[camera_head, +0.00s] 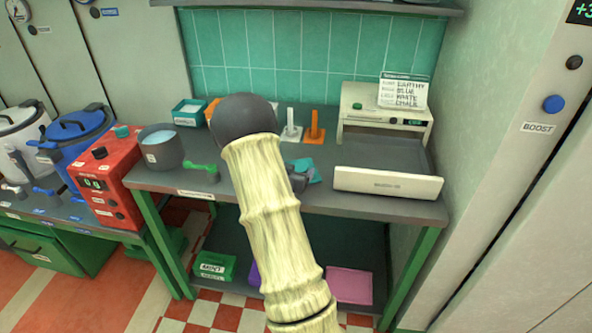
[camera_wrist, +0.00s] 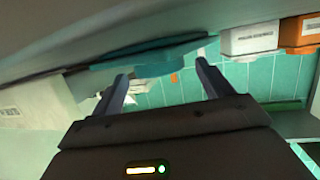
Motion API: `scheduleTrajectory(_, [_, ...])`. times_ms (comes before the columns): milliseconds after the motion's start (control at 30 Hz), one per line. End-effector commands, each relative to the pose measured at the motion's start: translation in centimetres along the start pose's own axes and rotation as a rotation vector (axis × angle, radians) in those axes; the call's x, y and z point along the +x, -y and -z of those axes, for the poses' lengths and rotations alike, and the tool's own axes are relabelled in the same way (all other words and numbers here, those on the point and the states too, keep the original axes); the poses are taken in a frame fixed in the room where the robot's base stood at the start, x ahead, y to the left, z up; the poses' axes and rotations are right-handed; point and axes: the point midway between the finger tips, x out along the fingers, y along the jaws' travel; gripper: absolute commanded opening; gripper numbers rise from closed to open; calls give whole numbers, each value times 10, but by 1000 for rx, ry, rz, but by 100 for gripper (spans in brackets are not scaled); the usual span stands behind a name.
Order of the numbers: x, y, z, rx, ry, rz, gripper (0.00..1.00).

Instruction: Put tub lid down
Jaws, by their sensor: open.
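The teal tub lid (camera_head: 313,174) lies on the grey counter, partly hidden by my arm and gripper in the head view. My gripper (camera_head: 300,181) is low over the counter, right beside the lid. In the wrist view, which looks upside down, the teal lid (camera_wrist: 140,52) lies flat along the counter surface just beyond the fingertips. My gripper (camera_wrist: 162,78) has its two fingers spread apart with nothing between them. I cannot tell whether a fingertip touches the lid. An open teal tub (camera_head: 188,113) with pale contents stands at the back left of the counter.
An orange tub (camera_head: 212,108) is partly behind my arm. A dark pot (camera_head: 160,147) and green scoop (camera_head: 203,169) are at left. White and orange upright holders (camera_head: 315,130) stand behind. A cream machine (camera_head: 385,112) and a long white panel (camera_head: 387,183) occupy the right.

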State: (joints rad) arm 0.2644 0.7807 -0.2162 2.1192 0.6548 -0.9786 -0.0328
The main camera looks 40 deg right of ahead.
Motion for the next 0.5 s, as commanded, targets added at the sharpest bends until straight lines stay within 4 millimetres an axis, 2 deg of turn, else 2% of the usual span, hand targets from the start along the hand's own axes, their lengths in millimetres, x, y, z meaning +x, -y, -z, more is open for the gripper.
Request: scheduleTrajectory(500, [-96,1,-1,0,1,3,78])
